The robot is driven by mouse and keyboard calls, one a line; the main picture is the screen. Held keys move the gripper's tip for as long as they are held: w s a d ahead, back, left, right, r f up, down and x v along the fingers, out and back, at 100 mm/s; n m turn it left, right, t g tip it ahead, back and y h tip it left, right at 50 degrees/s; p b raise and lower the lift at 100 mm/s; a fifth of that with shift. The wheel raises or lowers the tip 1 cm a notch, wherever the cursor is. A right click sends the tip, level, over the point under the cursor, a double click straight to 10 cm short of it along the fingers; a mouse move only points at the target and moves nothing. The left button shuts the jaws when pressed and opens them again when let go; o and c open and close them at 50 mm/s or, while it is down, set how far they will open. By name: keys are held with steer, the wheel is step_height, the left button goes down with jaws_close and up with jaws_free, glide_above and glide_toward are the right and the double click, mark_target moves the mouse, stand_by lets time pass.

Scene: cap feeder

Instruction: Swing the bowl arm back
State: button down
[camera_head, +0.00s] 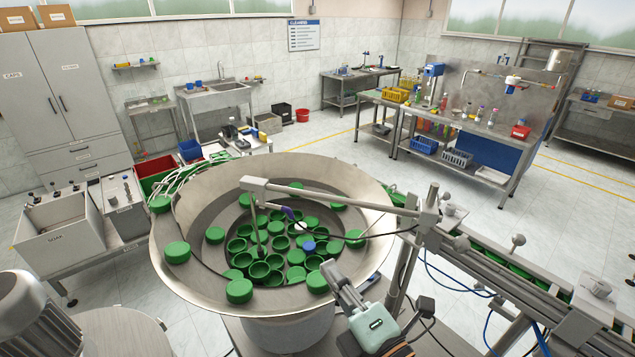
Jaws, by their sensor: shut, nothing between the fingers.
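The bowl feeder (170,255) is a wide metal bowl holding many green caps. The bowl arm (340,201) is a grey bar that reaches from a post at the bowl's right across the bowl. A thin rod (254,225) hangs from its left end towards the caps. My gripper (328,268) comes from the lower right, with its fingers over the bowl's front right part. It is shut and empty, and appears apart from the bowl arm. Part of the caps and rim behind it is hidden.
A blue cap (308,246) lies among the green caps. A dark sensor-like piece (290,213) with a cable sits over the bowl. A rail (490,250) with green caps runs off to the right. A grey motor (35,315) stands at the lower left.

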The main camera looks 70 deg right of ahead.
steer(key=shift+h, duration=0.3)
steer(key=w+d+r, duration=0.1)
steer(key=w+d, duration=0.1)
steer(key=d, duration=0.1)
steer(key=w+d+r+p, duration=0.1)
steer(key=w+d, duration=0.1)
steer(key=d, duration=0.1)
steer(key=w+d+r+p, duration=0.1)
steer(key=w+d, duration=0.1)
steer(key=d, duration=0.1)
steer(key=shift+w+d, duration=0.5)
steer(key=shift+d, duration=0.45)
